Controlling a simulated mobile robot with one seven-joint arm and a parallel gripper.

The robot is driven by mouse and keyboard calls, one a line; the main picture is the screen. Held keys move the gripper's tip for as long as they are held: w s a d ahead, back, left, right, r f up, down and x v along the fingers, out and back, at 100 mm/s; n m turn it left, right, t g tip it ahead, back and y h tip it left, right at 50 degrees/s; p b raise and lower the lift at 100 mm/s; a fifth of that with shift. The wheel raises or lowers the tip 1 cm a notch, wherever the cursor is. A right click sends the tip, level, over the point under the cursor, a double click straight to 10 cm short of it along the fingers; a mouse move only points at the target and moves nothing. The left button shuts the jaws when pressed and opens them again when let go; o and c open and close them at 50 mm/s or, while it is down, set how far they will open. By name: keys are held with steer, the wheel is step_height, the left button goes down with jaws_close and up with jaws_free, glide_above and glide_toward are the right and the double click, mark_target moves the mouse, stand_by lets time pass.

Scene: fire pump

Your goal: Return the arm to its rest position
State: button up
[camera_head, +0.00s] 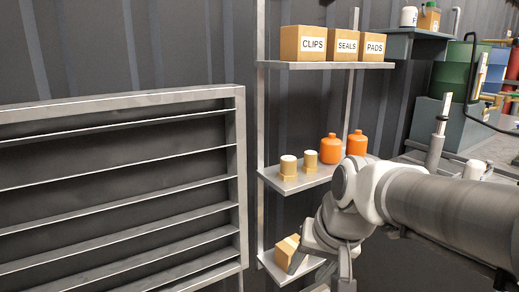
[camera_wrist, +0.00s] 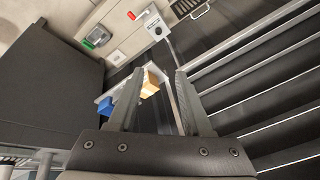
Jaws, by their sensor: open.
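My arm (camera_head: 430,205) reaches in from the right in the head view and bends down in front of the lower shelf. In the wrist view my gripper (camera_wrist: 159,76) has its two fingers spread apart, with nothing held between them. Past the fingers, a cardboard box (camera_wrist: 150,84) shows close to the left finger, further off. In the head view a cardboard box (camera_head: 287,252) sits on the lowest shelf, partly hidden by my wrist.
A metal slatted rack (camera_head: 240,160) stands at the left. The middle shelf (camera_head: 300,183) holds orange bottles (camera_head: 331,149) and small capped jars. Labelled boxes (camera_head: 303,43) stand on the top shelf. A blue object (camera_wrist: 106,106) lies near the box in the wrist view.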

steer(key=s+d+n+t+h, duration=0.2)
steer(key=s+d, duration=0.4)
steer(key=s, duration=0.4)
step_height(320, 180, up, 22)
steer(key=p, duration=2.1)
steer(key=shift+w+a+f+g, duration=0.15)
steer(key=shift+a+f+g, duration=0.05)
steer(key=shift+a+g, duration=0.1)
